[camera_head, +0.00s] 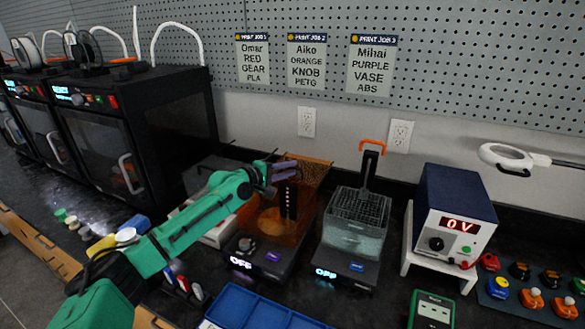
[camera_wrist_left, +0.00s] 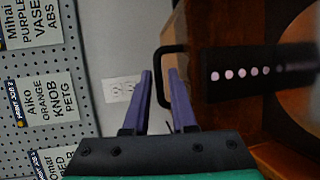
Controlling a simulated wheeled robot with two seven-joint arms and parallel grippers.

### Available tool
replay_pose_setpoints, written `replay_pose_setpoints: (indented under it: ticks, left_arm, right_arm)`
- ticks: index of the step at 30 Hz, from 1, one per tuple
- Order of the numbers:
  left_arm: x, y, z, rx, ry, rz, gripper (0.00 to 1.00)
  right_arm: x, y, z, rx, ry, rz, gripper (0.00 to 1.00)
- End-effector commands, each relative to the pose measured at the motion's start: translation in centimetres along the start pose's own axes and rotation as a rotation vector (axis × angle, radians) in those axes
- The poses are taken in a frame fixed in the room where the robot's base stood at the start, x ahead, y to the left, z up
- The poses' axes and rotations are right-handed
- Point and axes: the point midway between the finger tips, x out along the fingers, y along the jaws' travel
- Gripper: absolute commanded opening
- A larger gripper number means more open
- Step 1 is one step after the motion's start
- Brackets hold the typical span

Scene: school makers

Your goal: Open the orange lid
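The orange lid (camera_head: 313,203) is a see-through cover on a dark machine base (camera_head: 262,262) reading OFF, at the middle of the head view. It appears to be down over the base, with a dark column of light dots inside. It also shows in the left wrist view (camera_wrist_left: 284,160), with a black loop handle (camera_wrist_left: 156,52) on its side. My left gripper (camera_head: 283,172) is at the top of the lid. In the left wrist view its two purple fingers (camera_wrist_left: 160,72) are apart, one on each side of the handle bar. My right gripper is not in view.
A second machine with a clear basket-like tank (camera_head: 355,225) and a raised orange-tipped handle stands to the right. A power supply (camera_head: 455,215) is farther right. Black printers (camera_head: 130,130) stand at the left. A blue tray (camera_head: 255,312) lies in front. The pegboard wall is close behind.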

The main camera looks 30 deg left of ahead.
Motion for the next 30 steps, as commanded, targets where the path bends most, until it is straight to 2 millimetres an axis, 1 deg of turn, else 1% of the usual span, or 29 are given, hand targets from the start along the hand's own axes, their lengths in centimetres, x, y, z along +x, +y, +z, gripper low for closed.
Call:
replay_pose_setpoints:
  ticks: [1, 3, 6, 11, 12, 13, 14, 30]
  left_arm:
    - [0.74, 0.09, 0.0, -0.002, 0.0, 0.003, 0.25]
    - [1.38, 0.08, 0.05, -0.001, 0.0, 0.002, 0.25]
    - [1.72, 0.0, 0.07, 0.002, -0.001, 0.0, 0.25]
    - [1.69, -0.03, 0.05, 0.002, 0.0, -0.001, 0.25]
    - [1.68, -0.02, 0.04, 0.002, 0.0, 0.0, 0.17]
    - [1.68, -0.02, 0.04, 0.002, 0.0, 0.0, 0.05]
    - [1.67, -0.02, 0.03, 0.002, 0.0, 0.0, 0.0]
    - [1.63, -0.06, -0.01, 0.001, 0.001, -0.001, 0.0]
  right_arm:
    - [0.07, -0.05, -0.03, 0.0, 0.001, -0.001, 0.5]
    - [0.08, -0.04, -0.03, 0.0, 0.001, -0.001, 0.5]
    - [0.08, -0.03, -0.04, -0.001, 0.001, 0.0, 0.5]
    - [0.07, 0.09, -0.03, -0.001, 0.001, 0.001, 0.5]
    - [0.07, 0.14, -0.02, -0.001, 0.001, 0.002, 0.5]
    - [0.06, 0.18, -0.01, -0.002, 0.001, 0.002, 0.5]
    - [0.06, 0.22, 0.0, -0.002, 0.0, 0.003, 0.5]
    - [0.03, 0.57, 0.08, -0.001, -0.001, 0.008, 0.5]
